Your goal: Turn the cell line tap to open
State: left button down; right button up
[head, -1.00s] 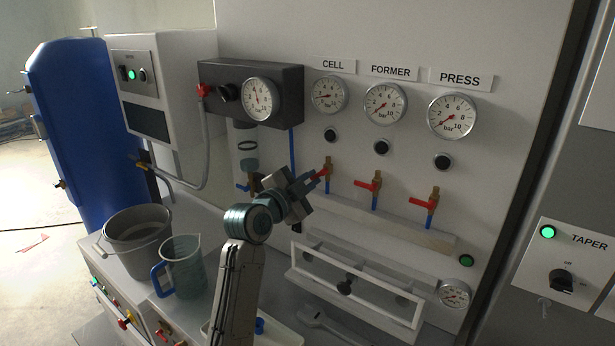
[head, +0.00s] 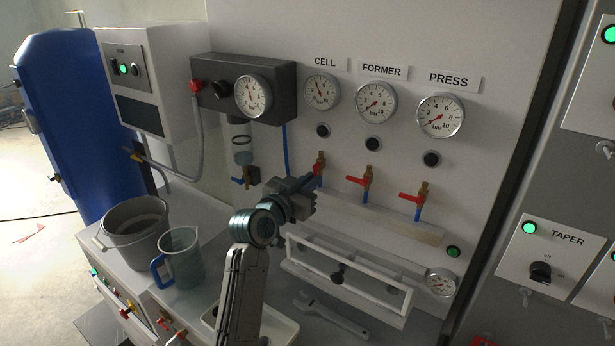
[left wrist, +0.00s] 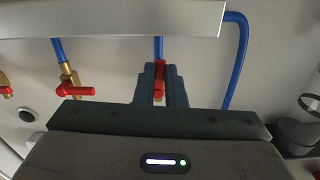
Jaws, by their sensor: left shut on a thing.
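The CELL tap (head: 320,158) is a brass valve with a red lever on the panel, below the CELL gauge (head: 321,91). My left gripper (head: 314,178) is shut on its red lever, which the fingers partly hide. In the left wrist view, the lever (left wrist: 159,82) shows between the fingers (left wrist: 160,88) and runs along the line of its blue pipe. A neighbouring red lever (left wrist: 76,91) lies across its own pipe there. The CELL gauge needle points up and to the left. My right gripper is not in view.
The FORMER tap (head: 367,181) and PRESS tap (head: 420,197) stand close by to the right, their levers crosswise. A ledge (head: 425,232) and white frame (head: 378,300) lie below. A grey bucket (head: 135,228) and a jug (head: 182,262) stand left of my arm.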

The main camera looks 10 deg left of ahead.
pick_arm(q)
jog(key=shift+d+n, duration=0.1)
jog(key=shift+n, duration=0.4)
jog(key=c, duration=1.5)
grip_release()
jog(key=shift+s, duration=0.1)
jog(key=b+v, duration=0.3)
jog(key=v, duration=0.7)
jog(key=shift+s, duration=0.3)
jog(key=shift+f, duration=0.1)
